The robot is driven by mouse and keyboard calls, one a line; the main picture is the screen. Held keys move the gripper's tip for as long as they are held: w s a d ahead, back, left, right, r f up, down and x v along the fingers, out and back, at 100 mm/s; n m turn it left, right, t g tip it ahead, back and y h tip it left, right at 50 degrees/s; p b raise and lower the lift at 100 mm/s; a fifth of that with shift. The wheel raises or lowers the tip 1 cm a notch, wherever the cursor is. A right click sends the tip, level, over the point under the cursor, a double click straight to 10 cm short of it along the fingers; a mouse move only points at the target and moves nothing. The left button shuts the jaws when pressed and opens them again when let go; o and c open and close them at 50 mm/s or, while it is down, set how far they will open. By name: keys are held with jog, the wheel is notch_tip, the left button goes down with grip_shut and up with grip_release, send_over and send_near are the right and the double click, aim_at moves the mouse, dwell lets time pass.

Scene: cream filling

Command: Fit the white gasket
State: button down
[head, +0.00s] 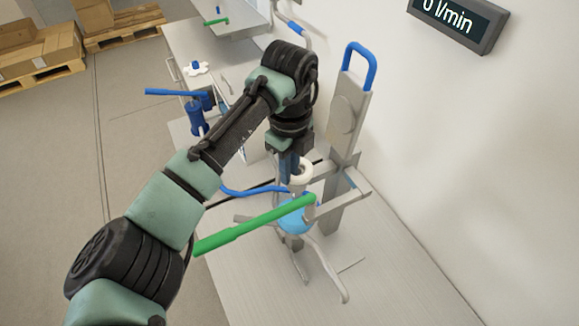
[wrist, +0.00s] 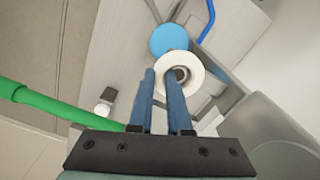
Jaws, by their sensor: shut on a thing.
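The white gasket (wrist: 198,72) is a thick ring at my fingertips in the wrist view. My gripper (wrist: 160,78) is shut on its left wall, with one blue finger at the hole and the other outside the ring. In the head view the gasket (head: 302,174) shows just right of my gripper (head: 290,172), above the filling machine (head: 348,120). A light blue round part (head: 294,219) of the machine lies below the gasket and shows past it in the wrist view (wrist: 168,38). Whether the gasket touches anything below is unclear.
A green lever (head: 255,224) sticks out to the front left of the machine. Bent metal rods (head: 330,270) stand in front, and a blue hose or handle (head: 250,190) runs behind. A blue pump-like device (head: 198,115) stands further back. The front worktop (head: 400,285) is clear.

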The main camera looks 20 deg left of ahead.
jog(key=shift+s+d+f, duration=0.15)
jog(key=shift+s+f, duration=0.1)
jog(key=shift+f, duration=0.25)
dwell(0.7)
jog(key=c, duration=0.8)
grip_release()
jog(key=shift+s+r, duration=0.1)
jog(key=shift+s, duration=0.05)
jog(key=shift+w+r+p, duration=0.3)
jog(key=shift+r+p, duration=0.3)
jog(key=shift+w+r+p, duration=0.25)
jog(key=shift+r+p, duration=0.3)
jog(key=shift+r, duration=0.05)
jog(key=r, duration=0.1)
jog(key=r+p, duration=0.2)
jog(key=shift+s, duration=0.25)
jog(key=shift+w+r+p, duration=0.15)
jog(key=shift+r+p, duration=0.65)
jog(key=shift+r, duration=0.15)
